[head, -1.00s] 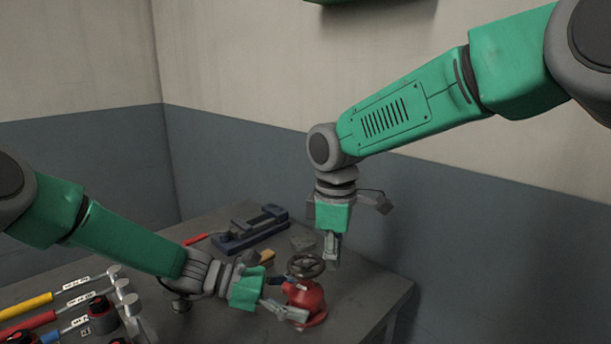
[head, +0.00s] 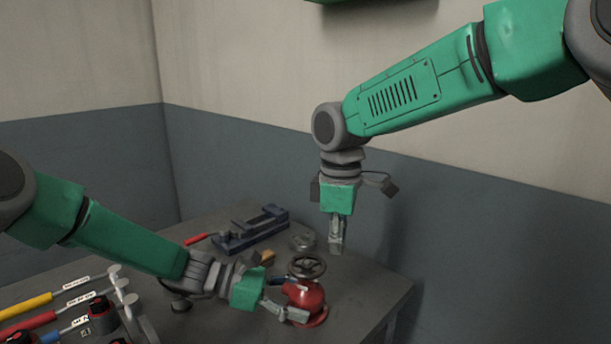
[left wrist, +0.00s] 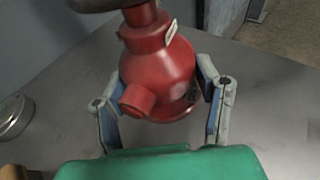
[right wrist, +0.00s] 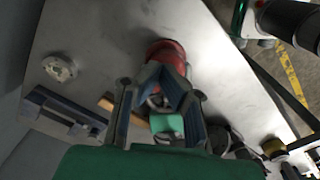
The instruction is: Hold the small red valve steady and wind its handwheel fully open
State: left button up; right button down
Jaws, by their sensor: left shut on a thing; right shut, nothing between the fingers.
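The small red valve (head: 308,297) stands upright near the right end of the table in the head view, with its dark handwheel (head: 306,266) on top. My left gripper (head: 287,301) is shut on the valve's body from the left. The left wrist view shows its fingers on both sides of the red body (left wrist: 158,70); the handwheel is mostly cut off there. My right gripper (head: 337,247) points down, shut and empty, above and to the right of the handwheel, apart from it. In the right wrist view its fingers partly hide the valve (right wrist: 168,52).
A blue-grey vise-like tool (head: 252,229) lies behind on the table, with a round metal piece (head: 303,241) and a small orange-tan block (head: 266,256) near it. Several colour-handled tools (head: 62,306) lie at the front left. The table's right edge is close to the valve.

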aim_at(307, 267)
notch_tip(307, 267, up, 3)
dwell(0.3)
jog(key=s+a+f, duration=0.1)
jog(key=s+f, duration=0.3)
jog(key=f, duration=0.2)
jog(key=shift+a+f, duration=0.15)
jog(key=shift+a, duration=0.15)
dwell(0.5)
jog(key=shift+w, duration=0.1)
dwell(0.4)
jog(key=shift+w, duration=0.2)
jog(key=shift+w+d, duration=0.3)
jog(key=shift+w, duration=0.3)
jog(key=shift+w, duration=0.1)
